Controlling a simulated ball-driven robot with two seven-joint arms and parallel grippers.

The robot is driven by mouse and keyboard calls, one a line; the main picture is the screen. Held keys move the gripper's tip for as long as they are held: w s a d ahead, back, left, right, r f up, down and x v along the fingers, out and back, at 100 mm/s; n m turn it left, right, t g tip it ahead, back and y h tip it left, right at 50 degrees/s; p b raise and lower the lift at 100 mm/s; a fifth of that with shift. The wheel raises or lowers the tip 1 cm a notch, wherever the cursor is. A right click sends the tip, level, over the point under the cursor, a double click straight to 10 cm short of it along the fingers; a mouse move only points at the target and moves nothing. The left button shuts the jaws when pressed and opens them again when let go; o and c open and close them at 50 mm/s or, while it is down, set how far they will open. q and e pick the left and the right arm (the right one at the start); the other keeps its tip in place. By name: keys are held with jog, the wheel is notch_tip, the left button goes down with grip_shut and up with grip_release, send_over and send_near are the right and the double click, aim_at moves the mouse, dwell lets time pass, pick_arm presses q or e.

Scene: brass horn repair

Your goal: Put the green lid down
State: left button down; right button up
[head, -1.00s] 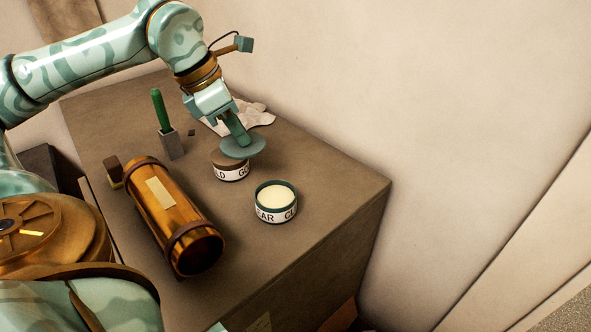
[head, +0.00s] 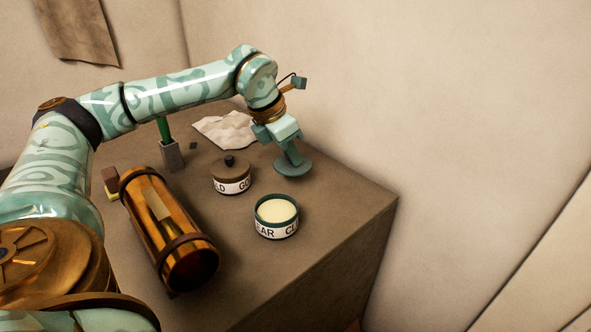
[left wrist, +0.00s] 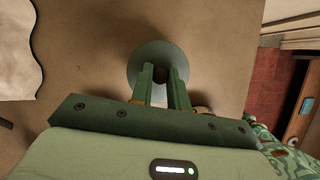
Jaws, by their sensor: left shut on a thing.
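The green lid (head: 293,167) is a flat round disc. My left gripper (head: 290,155) is shut on it from above, at the right rear part of the bench top. The lid also shows in the left wrist view (left wrist: 157,58), with the gripper fingers (left wrist: 160,78) closed on its dark knob. I cannot tell whether the lid touches the bench or hangs just above it. An open tin (head: 277,214) with pale contents and a label reading "EAR CL" stands in front of the lid, apart from it. My right gripper is not in view.
A tin with a brown lid (head: 231,177) stands left of the open tin. A brass tube (head: 170,232) lies farther left. A green-handled tool stands in a grey holder (head: 172,155). A crumpled cloth (head: 226,130) lies at the back. Bare bench (head: 345,200) is free at right.

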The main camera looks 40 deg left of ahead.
pick_arm(q)
jog(key=shift+w+f, duration=0.2)
jog(key=shift+f, duration=0.05)
jog(key=x, duration=0.1)
jog(key=b+x, duration=0.1)
jog(key=x, duration=0.2)
jog(key=shift+s+a+f, duration=0.15)
jog(key=shift+s, duration=0.15)
jog(key=shift+s, duration=0.1)
jog(key=c, duration=1.3)
grip_release()
jog(key=shift+c, duration=0.2)
